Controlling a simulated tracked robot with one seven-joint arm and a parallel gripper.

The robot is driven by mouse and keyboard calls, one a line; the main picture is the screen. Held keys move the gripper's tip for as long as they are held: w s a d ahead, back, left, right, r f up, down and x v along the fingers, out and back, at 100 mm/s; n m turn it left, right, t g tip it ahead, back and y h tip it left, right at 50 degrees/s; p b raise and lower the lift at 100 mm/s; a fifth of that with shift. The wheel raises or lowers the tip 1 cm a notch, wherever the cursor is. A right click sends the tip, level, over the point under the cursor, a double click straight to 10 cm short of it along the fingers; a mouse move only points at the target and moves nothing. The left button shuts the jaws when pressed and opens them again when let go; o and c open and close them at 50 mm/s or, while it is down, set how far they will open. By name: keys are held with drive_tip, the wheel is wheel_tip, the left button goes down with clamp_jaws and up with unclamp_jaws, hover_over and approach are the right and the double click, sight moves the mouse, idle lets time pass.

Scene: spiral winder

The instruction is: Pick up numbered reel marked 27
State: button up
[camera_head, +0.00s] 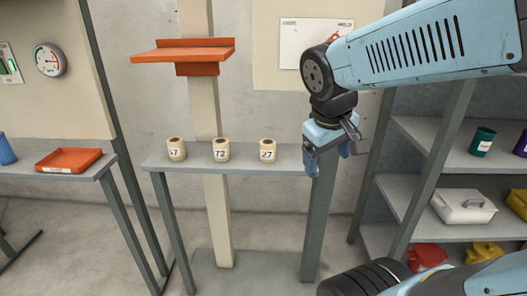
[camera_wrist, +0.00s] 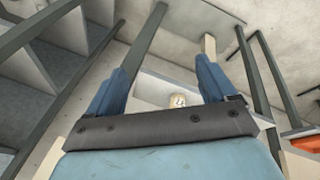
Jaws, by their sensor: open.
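The reel marked 27 (camera_head: 267,150) stands upright on a narrow grey table (camera_head: 290,158), the rightmost of three cream reels in the head view. The reel marked 72 (camera_head: 221,150) is in the middle. The left reel (camera_head: 176,149) is turned so that only a 7 reads clearly. My gripper (camera_head: 330,160) is open and empty, to the right of the reel marked 27 and apart from it, near the table's right end. In the wrist view my gripper (camera_wrist: 172,88) shows two blue fingers spread wide, with one cream reel (camera_wrist: 178,100) between them farther off, its number unclear.
An orange shelf (camera_head: 185,52) on a post overhangs the table's left half. A side table with an orange tray (camera_head: 69,160) is at left. A grey shelf unit with a white box (camera_head: 463,207) and cups stands at right.

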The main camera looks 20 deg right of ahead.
drive_tip(key=shift+o, duration=0.2)
drive_tip(key=w+d+f+n+g+h, duration=0.2)
drive_tip(key=w+d+f+n+h, duration=0.2)
drive_tip(key=w+n+h, duration=0.1)
drive_tip(key=shift+d+f+n+h, duration=0.15)
drive_tip(key=shift+f+n+h, duration=0.15)
drive_tip(key=shift+h, duration=0.2)
drive_tip(key=n+t+h, duration=0.2)
drive_tip(key=n+t, duration=1.2)
drive_tip(key=n, duration=0.7)
approach(269, 145)
drive_tip(key=w+f, duration=0.1)
drive_tip(key=f, duration=0.1)
drive_tip(key=x, duration=1.3)
drive_tip(key=shift+w+a+f, duration=0.15)
drive_tip(key=shift+w+a, duration=0.05)
drive_tip(key=c, duration=1.1)
